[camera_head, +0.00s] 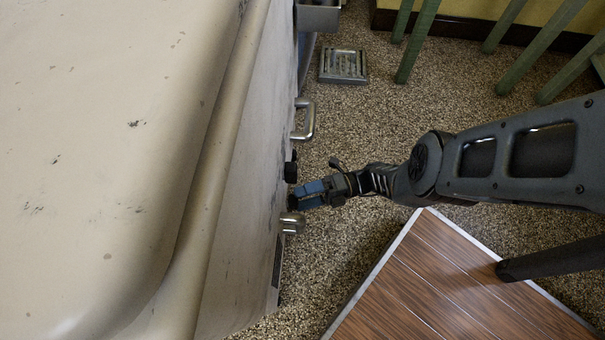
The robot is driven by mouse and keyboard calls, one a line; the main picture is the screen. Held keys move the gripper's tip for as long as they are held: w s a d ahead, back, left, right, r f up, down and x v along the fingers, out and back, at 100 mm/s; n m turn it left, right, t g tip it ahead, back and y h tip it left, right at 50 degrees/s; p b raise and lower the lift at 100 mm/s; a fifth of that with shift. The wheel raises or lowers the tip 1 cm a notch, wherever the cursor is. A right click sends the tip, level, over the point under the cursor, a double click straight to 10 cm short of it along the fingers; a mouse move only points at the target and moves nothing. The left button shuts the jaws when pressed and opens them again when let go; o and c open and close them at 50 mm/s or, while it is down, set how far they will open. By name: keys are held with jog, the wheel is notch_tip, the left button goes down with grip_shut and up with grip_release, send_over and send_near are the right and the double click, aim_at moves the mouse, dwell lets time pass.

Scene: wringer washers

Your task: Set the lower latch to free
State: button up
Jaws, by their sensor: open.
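The cream washer (215,200) fills the left of the view. I see its side wall at a steep angle from above. My gripper (296,200), with blue fingers, reaches in from the right and is open. Its tips are close to the side wall, between a black knob-like fitting (290,168) and a chrome fitting (292,223). I cannot tell whether the tips touch anything. I cannot tell which fitting is the lower latch, or how it is set; it may be hidden below or behind my fingers.
A chrome handle (308,120) sticks out of the side wall farther up. A wood-topped platform with a pale edge (440,285) stands at lower right, close under my arm. Green legs (417,40) stand at the back. A floor grate (343,65) lies on the speckled floor (375,120).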

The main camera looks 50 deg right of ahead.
jog(key=v, duration=0.7)
jog(key=shift+b, duration=0.45)
